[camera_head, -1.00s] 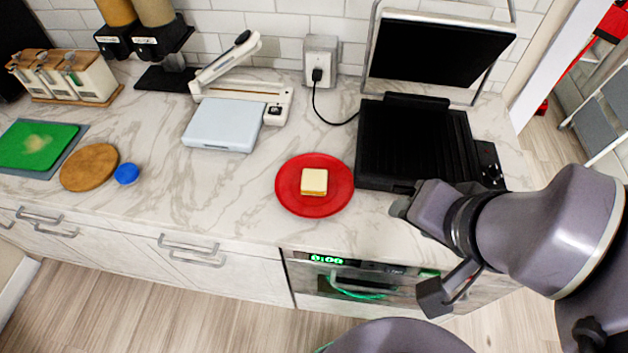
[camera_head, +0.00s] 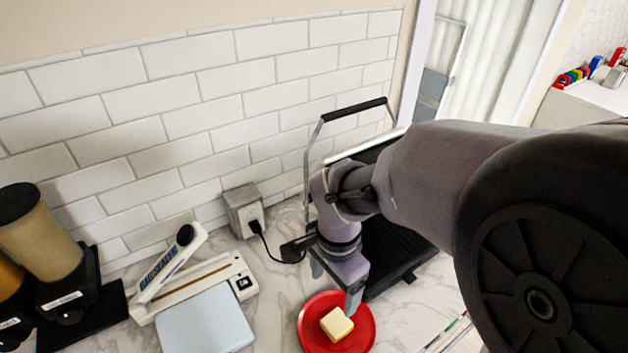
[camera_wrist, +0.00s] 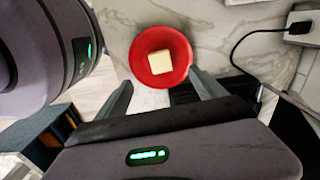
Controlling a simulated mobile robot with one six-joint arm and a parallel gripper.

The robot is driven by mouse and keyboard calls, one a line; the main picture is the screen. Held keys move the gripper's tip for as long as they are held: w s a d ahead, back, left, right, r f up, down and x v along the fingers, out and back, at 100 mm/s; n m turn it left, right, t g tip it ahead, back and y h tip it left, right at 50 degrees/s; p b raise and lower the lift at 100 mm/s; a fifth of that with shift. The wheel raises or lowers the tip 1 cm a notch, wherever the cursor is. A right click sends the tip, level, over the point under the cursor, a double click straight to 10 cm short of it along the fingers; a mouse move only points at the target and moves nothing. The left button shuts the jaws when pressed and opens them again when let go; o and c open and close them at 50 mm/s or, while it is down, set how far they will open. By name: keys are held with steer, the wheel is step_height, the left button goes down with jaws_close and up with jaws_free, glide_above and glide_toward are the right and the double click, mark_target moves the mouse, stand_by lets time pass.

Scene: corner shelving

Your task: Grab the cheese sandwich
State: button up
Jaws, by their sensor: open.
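The cheese sandwich (camera_head: 336,324) is a small pale yellow square on a red plate (camera_head: 307,338) on the marble counter. In the wrist view the sandwich (camera_wrist: 160,61) lies near the middle of the red plate (camera_wrist: 148,40), ahead of and between the fingers. My gripper (camera_head: 334,289) is above the counter near the plate's back edge, pointing down. In the wrist view my gripper (camera_wrist: 161,88) shows two spread fingers with nothing between them. The sandwich's lower layers are hard to make out from here.
The open black grill (camera_head: 400,262) stands right behind my arm. A wall outlet with a black cord (camera_head: 262,240) is behind the plate. A bag sealer (camera_head: 190,285) and a pale scale-like plate (camera_head: 205,322) stand to the left. Dispensers (camera_head: 45,240) are at far left.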

steer(key=b, duration=0.3)
glide_above(337, 322)
step_height(337, 322, down, 8)
steer(key=r, duration=0.1)
step_height(337, 322, down, 11)
steer(key=b, duration=0.3)
steer(key=shift+r, duration=0.25)
steer(key=shift+c, duration=0.4)
steer(key=c, duration=1.5)
